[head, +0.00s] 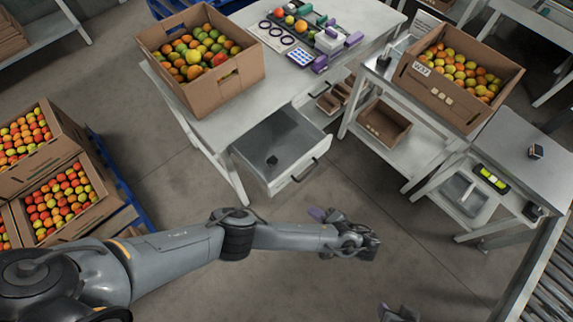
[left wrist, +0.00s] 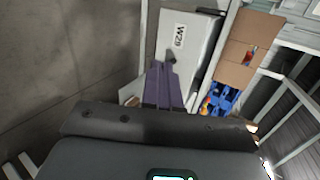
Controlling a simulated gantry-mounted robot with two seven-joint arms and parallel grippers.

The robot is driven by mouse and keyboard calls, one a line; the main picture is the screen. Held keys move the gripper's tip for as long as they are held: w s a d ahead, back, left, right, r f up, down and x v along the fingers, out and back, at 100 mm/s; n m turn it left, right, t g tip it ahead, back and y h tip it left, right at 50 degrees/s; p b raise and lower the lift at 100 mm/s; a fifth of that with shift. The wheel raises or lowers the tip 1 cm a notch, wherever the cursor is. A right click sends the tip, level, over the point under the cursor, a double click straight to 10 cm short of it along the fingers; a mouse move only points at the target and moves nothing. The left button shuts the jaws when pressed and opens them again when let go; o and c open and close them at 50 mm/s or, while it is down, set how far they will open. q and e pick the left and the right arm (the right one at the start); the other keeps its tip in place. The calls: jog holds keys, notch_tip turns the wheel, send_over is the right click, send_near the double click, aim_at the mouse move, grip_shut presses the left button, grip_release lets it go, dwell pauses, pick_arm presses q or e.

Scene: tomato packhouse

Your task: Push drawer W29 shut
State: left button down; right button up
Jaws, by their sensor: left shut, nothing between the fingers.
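Drawer W29 (head: 258,135) hangs open under the white table in the head view, its pale front facing the lower right with a dark bar handle (head: 305,171). A small dark object (head: 272,160) lies inside it. In the left wrist view the drawer's pale front (left wrist: 201,38) bears the label W29 (left wrist: 180,36). My left gripper (head: 316,213) is shut and empty, its purple fingers pointing at the drawer front from a short way off. Those fingers also show in the left wrist view (left wrist: 163,84). My right gripper (head: 386,309) barely shows at the bottom edge; its jaws are unclear.
A tomato carton (head: 180,95) stands on the drawer's table (head: 215,126). Another carton (head: 410,82) stands on a bench at the right, above an open shelf box (head: 371,132). Tomato crates (head: 98,190) stand at the left. The floor before the drawer is clear.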

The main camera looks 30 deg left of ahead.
pick_arm(q)
jog(key=w+r, duration=0.4)
jog(key=r, duration=0.1)
jog(key=b, duration=0.3)
send_near(290, 173)
jog(key=shift+t, duration=0.4)
jog(key=x, duration=0.5)
jog(key=shift+s+f+b, duration=0.25)
jog(key=shift+b, duration=0.05)
jog(key=shift+w+a, duration=0.15)
jog(key=shift+a, duration=0.45)
pick_arm(e)
jog(key=shift+s+f, duration=0.2)
jog(key=shift+f, duration=1.2)
pick_arm(q)
jog(key=shift+a, duration=0.1)
pick_arm(e)
jog(key=shift+r, duration=0.1)
